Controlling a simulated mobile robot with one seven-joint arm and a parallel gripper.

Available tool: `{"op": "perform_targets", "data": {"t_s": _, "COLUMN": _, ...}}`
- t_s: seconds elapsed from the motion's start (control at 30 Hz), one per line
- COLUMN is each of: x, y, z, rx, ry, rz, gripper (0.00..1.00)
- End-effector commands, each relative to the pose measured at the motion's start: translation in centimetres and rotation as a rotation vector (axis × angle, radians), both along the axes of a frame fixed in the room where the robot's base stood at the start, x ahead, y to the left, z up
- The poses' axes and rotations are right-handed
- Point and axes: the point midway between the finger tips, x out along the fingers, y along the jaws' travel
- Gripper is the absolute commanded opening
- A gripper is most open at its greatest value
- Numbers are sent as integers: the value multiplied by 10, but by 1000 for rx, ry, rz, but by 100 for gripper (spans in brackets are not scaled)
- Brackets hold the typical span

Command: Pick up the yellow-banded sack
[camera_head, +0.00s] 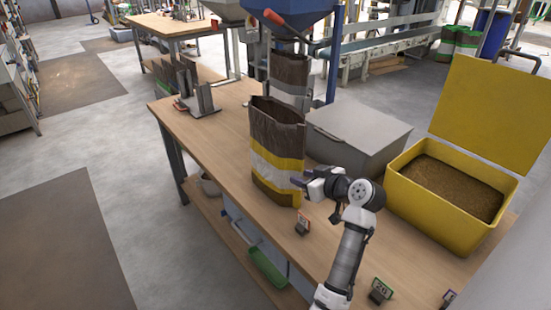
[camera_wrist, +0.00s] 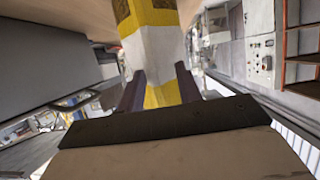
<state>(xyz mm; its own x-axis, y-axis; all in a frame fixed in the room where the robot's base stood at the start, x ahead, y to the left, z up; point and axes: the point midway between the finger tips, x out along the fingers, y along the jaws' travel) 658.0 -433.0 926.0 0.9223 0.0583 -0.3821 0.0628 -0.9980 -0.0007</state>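The yellow-banded sack (camera_head: 277,158) is brown with a yellow and white band and stands upright on the wooden bench, its top open. In the wrist view the sack (camera_wrist: 158,45) reaches down between my fingers. My gripper (camera_head: 301,181) is at the sack's right edge, low at band height. In the wrist view my gripper (camera_wrist: 160,82) has its two dark fingers apart, one on each side of the sack. Whether both fingers touch it is unclear. The sack is not visibly pinched.
A second brown sack (camera_head: 290,72) with a grey band stands behind. A grey lidded bin (camera_head: 357,135) and an open yellow bin (camera_head: 428,210) of pellets stand to the right. Small labelled stands (camera_head: 303,223) sit near the bench's front edge.

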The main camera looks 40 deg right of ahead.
Motion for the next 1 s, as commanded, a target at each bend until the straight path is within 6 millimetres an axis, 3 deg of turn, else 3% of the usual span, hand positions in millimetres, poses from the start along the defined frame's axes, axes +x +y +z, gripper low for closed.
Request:
{"op": "perform_targets", "data": {"t_s": 0.4, "x": 46, "y": -4, "z": -18, "rx": 0, "ry": 2, "rz": 1, "gripper": 35}}
{"op": "perform_targets", "data": {"t_s": 0.67, "x": 49, "y": -4, "z": -21, "rx": -1, "ry": 1, "rz": -1, "gripper": 35}}
{"op": "perform_targets", "data": {"t_s": 0.93, "x": 49, "y": -4, "z": -21, "rx": -1, "ry": 1, "rz": -1, "gripper": 2}}
{"op": "perform_targets", "data": {"t_s": 1.0, "x": 49, "y": -4, "z": -20, "rx": 0, "ry": 1, "rz": -1, "gripper": 0}}
